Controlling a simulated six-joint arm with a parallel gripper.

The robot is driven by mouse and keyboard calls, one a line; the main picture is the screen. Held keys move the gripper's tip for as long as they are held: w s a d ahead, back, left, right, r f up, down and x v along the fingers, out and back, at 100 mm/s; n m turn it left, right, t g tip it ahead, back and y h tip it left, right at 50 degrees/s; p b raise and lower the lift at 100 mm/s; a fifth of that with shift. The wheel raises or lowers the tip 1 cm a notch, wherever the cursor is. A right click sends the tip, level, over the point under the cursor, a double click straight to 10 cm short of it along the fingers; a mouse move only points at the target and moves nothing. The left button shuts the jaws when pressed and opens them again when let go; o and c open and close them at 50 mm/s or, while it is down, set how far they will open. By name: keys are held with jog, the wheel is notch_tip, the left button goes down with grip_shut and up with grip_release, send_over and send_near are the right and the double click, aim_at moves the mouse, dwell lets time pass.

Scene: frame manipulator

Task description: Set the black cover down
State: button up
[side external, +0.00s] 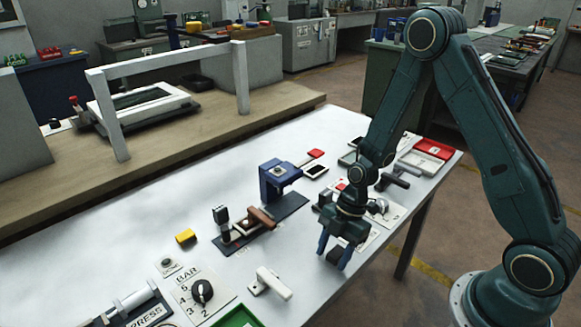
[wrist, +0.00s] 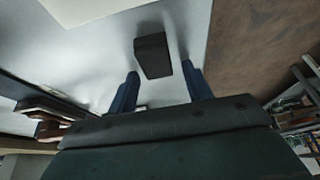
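The black cover (side external: 335,254) is a small dark block below my gripper (side external: 332,261), near the table's right-hand edge. In the wrist view the black cover (wrist: 152,56) lies just ahead of the two blue fingertips, against the pale table top. My gripper (wrist: 160,69) is open, with its fingers spread wider than the block. Gaps show between the block and the fingers, with the right gap wider. The block appears to rest on the table, though its underside is hidden.
A white-handled part (side external: 270,284) lies left of my gripper. A dial plate (side external: 202,294), a yellow block (side external: 186,237) and a blue press-like fixture (side external: 277,181) stand farther left. Small parts and a red tray (side external: 433,149) crowd the table behind my gripper. The table's right edge is close.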

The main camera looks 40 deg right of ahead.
jog(key=shift+r, duration=0.15)
jog(key=v, duration=1.2)
dwell(0.3)
dwell(0.5)
jog(key=s+r+m+t+h, duration=0.4)
jog(key=s+r+m+t, duration=0.1)
jog(key=s+r+m, duration=1.1)
jog(key=shift+a+r+m+t, duration=0.4)
jog(key=shift+r+m, duration=0.6)
jog(key=shift+r, duration=0.8)
jog(key=shift+a, duration=0.1)
